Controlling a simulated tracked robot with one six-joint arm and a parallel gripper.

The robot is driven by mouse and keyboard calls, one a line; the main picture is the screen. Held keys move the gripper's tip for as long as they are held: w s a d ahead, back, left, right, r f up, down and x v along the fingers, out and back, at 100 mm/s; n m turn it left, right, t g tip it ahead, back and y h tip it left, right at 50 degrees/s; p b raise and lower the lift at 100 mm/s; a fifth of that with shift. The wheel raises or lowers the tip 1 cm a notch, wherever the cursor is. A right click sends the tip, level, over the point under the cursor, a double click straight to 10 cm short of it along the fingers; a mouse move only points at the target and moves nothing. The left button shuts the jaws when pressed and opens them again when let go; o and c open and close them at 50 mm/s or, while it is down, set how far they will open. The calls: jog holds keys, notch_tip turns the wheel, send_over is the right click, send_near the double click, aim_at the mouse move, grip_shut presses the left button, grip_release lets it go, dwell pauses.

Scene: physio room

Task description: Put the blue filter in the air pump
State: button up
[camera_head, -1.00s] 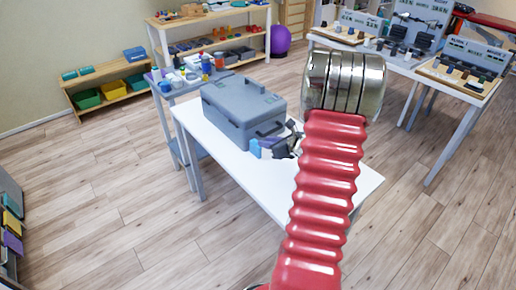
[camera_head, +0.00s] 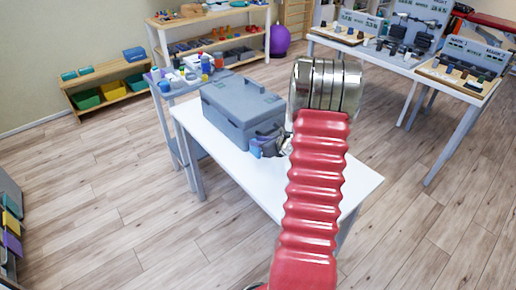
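A large grey case-like unit with a handle on its lid (camera_head: 240,100), possibly the air pump, stands on the white table. A small blue-purple piece (camera_head: 260,148), possibly the blue filter, shows at the near right side of the grey unit. My gripper (camera_head: 276,146) is at this piece, close to the unit's front right corner. My red arm and its metal joint hide part of the gripper. The fingers are too small and covered to tell whether they hold the piece, or whether it touches the unit.
The white table (camera_head: 226,152) is bare in front of the grey unit. A narrow stand with bottles (camera_head: 190,82) is behind it on the left. Shelves with bins (camera_head: 110,88) line the wall. A display table (camera_head: 455,80) stands at the right.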

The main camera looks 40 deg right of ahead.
dwell(0.4)
grip_shut()
